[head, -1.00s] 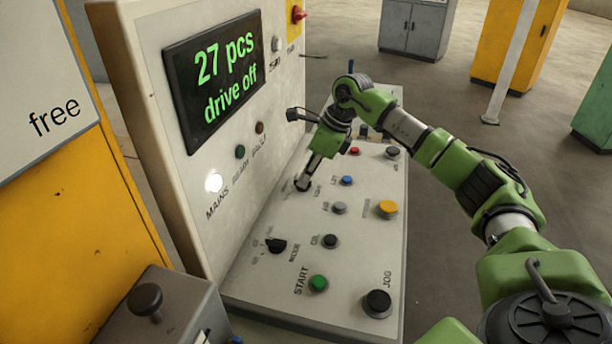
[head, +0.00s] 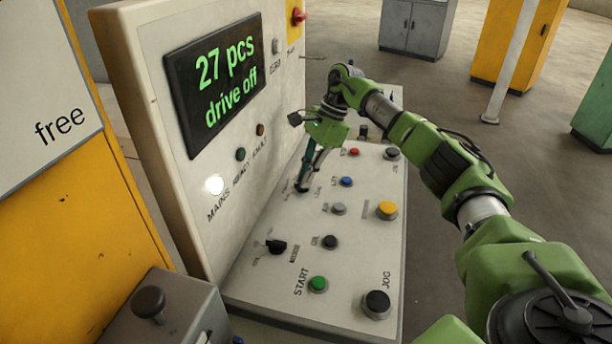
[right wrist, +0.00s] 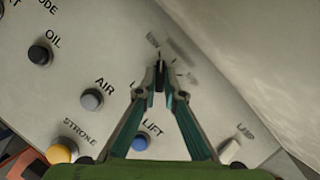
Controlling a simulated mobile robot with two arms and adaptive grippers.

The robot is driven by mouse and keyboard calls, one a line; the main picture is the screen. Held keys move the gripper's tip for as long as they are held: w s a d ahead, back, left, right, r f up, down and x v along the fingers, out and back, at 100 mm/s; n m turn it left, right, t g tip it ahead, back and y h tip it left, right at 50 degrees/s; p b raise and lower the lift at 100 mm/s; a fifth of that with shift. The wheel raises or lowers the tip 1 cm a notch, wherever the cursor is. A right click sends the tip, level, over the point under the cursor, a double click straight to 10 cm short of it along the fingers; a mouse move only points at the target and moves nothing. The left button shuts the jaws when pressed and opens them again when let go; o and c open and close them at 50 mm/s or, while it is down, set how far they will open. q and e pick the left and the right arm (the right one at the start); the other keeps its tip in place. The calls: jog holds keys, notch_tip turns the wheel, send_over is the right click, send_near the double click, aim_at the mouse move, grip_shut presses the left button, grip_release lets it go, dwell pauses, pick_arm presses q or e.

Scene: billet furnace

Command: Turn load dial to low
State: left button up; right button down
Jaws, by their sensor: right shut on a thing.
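The load dial (right wrist: 161,88) is a small dark knob on the sloping top of the control panel. In the right wrist view it sits between my right fingertips (right wrist: 160,80), which are shut on it. Its scale marks beyond the tips are blurred, and a finger covers most of its name label. In the head view my right gripper (head: 302,187) reaches down to the panel near the upright display face, and the fingers mostly hide the dial. I cannot read the dial's setting. My left gripper is out of view.
The display (head: 214,82) reads "27 pcs, drive off". The mode dial (head: 276,246), a blue lift button (head: 346,181), a grey air button (head: 339,208) and a black oil button (head: 330,242) are nearby. The upright panel face (head: 190,190) rises close beside the gripper.

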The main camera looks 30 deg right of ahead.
jog(key=shift+w+r+n, duration=0.1)
jog(key=shift+n, duration=0.4)
jog(key=c, duration=2.1)
grip_release()
jog(key=shift+c, duration=0.2)
jog(key=v, duration=1.2)
jog(key=shift+w, duration=0.2)
